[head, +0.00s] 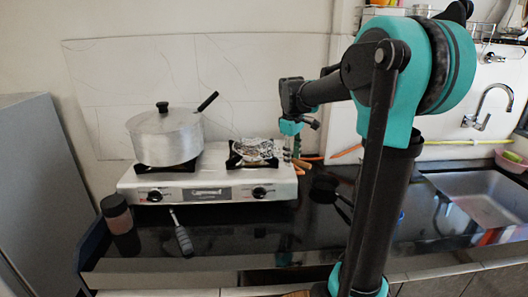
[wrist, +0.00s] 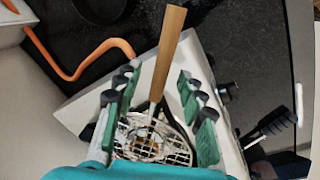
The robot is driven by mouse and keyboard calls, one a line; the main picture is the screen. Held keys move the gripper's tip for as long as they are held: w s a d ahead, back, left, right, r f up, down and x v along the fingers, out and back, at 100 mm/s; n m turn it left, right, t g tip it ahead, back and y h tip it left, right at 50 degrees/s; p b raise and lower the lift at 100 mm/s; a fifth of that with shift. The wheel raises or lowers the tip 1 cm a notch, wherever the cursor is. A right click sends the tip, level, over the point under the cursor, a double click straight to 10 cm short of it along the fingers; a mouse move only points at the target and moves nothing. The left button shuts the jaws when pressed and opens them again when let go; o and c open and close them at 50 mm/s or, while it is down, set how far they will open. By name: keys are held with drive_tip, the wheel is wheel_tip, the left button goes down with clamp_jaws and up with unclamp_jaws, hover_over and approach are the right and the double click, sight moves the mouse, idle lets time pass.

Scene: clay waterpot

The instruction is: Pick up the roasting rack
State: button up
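The roasting rack is a round wire mesh with a wooden handle. In the head view its mesh (head: 255,150) lies over the right burner of the stove, and the handle points right past the stove's edge. In the wrist view the wooden handle (wrist: 168,50) runs up the picture and the mesh (wrist: 150,143) lies below, partly covered by my gripper's teal body. My gripper (wrist: 158,82) is open, with its green fingers on either side of the rack's handle and neck. Gaps show on both sides. In the head view my gripper (head: 293,148) is above the stove's right edge.
A lidded pot (head: 166,138) stands on the left burner of the white stove (head: 215,187). An orange hose (wrist: 85,65) curves beside the stove. A brown jar (head: 117,213) and dark utensils are on the black counter. A sink (head: 475,205) is at right.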

drive_tip(key=shift+f, duration=0.3)
drive_tip(key=shift+c, duration=0.4)
clamp_jaws()
drive_tip(key=shift+r, duration=0.1)
